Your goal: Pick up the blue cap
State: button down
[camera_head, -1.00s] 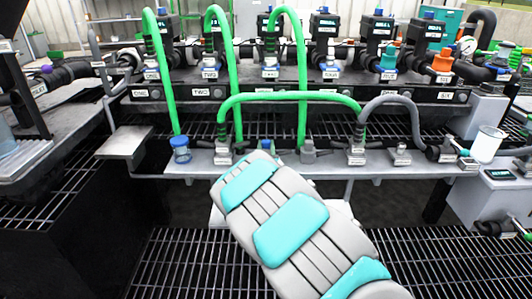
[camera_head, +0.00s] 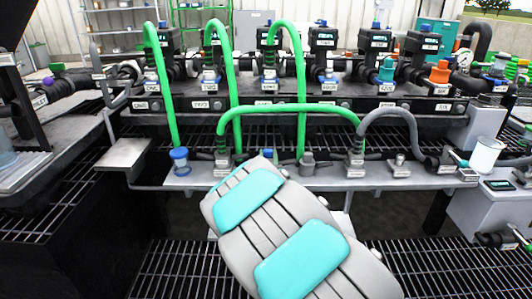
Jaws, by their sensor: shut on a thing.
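A blue cap (camera_head: 179,153) tops a small clear jar (camera_head: 181,167) on the left end of the grey shelf. Another small blue piece (camera_head: 268,153) shows just above the far end of my grey and teal arm, mostly hidden by it. I cannot tell whether it is a cap. My arm reaches up from the lower right towards the shelf's front edge. My gripper is not visible; the arm blocks the view beyond its end.
Green hoses (camera_head: 290,108) arch over the shelf (camera_head: 340,183) from the valve row behind. A grey hose (camera_head: 392,113) and a white cup (camera_head: 486,155) stand to the right. A dark bench is at left, with grating (camera_head: 180,268) below.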

jog(key=s+d+r+b, duration=0.1)
jog(key=s+d+b, duration=0.1)
jog(key=s+b, duration=0.6)
jog(key=s, duration=0.3)
jog(key=shift+d, duration=0.1)
dwell(1.0)
